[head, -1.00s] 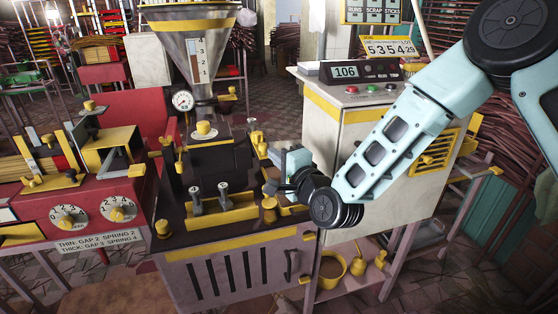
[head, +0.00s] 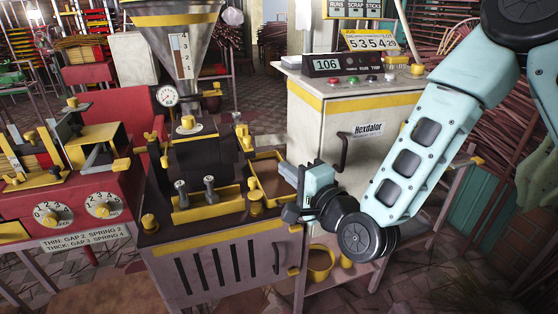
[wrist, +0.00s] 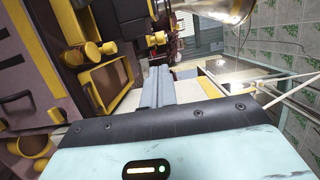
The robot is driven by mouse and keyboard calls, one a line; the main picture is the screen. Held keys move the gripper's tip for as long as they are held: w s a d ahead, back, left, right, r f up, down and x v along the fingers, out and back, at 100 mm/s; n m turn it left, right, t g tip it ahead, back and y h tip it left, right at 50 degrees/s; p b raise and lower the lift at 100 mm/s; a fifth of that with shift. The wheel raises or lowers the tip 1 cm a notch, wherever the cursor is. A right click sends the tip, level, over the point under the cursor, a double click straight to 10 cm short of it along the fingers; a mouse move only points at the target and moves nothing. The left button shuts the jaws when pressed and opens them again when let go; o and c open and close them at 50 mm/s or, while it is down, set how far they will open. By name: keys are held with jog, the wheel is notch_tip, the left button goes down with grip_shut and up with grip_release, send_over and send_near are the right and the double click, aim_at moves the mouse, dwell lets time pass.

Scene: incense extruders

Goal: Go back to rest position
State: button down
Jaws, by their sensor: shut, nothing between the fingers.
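My gripper (head: 285,168) is at the right end of the extruder machine, near the yellow-rimmed tray, in the head view. Its grey fingers (wrist: 157,88) are together in the wrist view, with nothing between them. My pale blue arm comes down from the upper right, in front of the grey cabinet. The extruder machine (head: 215,255) has a steel hopper (head: 183,48), a round gauge (head: 167,96) and two small levers in a yellow tray (head: 209,208). The tray at its right end (head: 262,160) looks empty in the head view; it also shows in the wrist view (wrist: 104,80).
The grey cabinet (head: 318,125) stands behind my gripper, its display (head: 326,65) reading 106. A red machine with two dials (head: 75,205) stands at the left. A low shelf (head: 330,285) holds a yellow ring-shaped item (head: 320,262). Bundled sticks stand behind at the right.

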jog(key=s+a+r+n+g+h+p, duration=0.2)
jog(key=s+n+g+p, duration=0.3)
jog(key=s+n+g, duration=0.4)
jog(key=s+d+r+n+g+h+p, duration=0.3)
jog(key=s+d+r+n, duration=0.1)
jog(key=s, duration=0.5)
jog(key=s+d+r+n+g+h+p, duration=0.3)
jog(key=s+d+n, duration=0.3)
jog(key=s, duration=0.3)
jog(key=shift+d+r+h, duration=0.5)
jog(key=shift+d+r, duration=0.25)
jog(key=shift+d, duration=0.15)
